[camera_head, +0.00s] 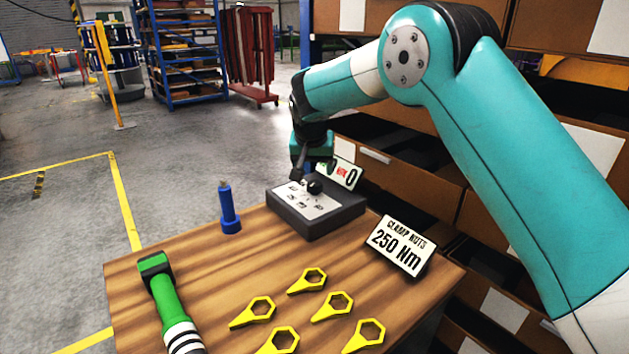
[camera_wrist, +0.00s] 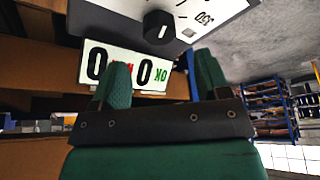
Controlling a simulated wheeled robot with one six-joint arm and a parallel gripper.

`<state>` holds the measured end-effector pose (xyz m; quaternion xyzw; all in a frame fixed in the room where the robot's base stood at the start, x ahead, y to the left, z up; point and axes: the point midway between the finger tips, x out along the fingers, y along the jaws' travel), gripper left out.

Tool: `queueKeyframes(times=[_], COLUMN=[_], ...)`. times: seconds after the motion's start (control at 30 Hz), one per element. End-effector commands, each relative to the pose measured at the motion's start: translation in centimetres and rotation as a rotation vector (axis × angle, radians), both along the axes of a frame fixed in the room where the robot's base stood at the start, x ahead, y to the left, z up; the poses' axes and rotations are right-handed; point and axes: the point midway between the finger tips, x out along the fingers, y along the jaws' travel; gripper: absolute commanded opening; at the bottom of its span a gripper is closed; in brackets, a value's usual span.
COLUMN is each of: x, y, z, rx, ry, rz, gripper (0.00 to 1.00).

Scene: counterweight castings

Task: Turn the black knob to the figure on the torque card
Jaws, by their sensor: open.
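The black knob (camera_head: 315,186) sits on the pale dial plate of a dark grey box (camera_head: 330,217) at the back of the wooden bench. In the wrist view the knob (camera_wrist: 158,27) shows beyond the fingertips, with an upside-down 350 on the plate. The knob's pointer setting is unclear. The torque card (camera_head: 396,246) reads CLAMP NUTS 250 Nm and leans at the box's front right. My gripper (camera_head: 308,158) is above the box, close to the knob. In the wrist view its green fingers (camera_wrist: 162,78) are apart with nothing between them.
A white sign (camera_head: 344,174) showing 0 stands behind the box. A blue upright tool (camera_head: 229,209) is left of it. Several yellow ring markers (camera_head: 331,306) and a green-handled tool (camera_head: 170,303) lie at the front. Brown drawers (camera_head: 420,165) stand close behind on the right.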

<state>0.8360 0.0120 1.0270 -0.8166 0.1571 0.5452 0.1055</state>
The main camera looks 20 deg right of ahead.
Motion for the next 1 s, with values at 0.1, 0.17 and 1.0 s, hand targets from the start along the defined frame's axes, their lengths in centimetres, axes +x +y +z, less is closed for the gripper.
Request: queueKeyframes(times=[0.1,0.17,1.0], x=[-1.1,-1.6,-4.3], y=[0.5,0.7,1.6], z=[2.9,4.4,10.6], rx=[0.001,0.001,-0.001], ry=[-0.005,-0.005,0.003], rz=[0.001,0.002,0.012], gripper=[0.69,0.69,0.69])
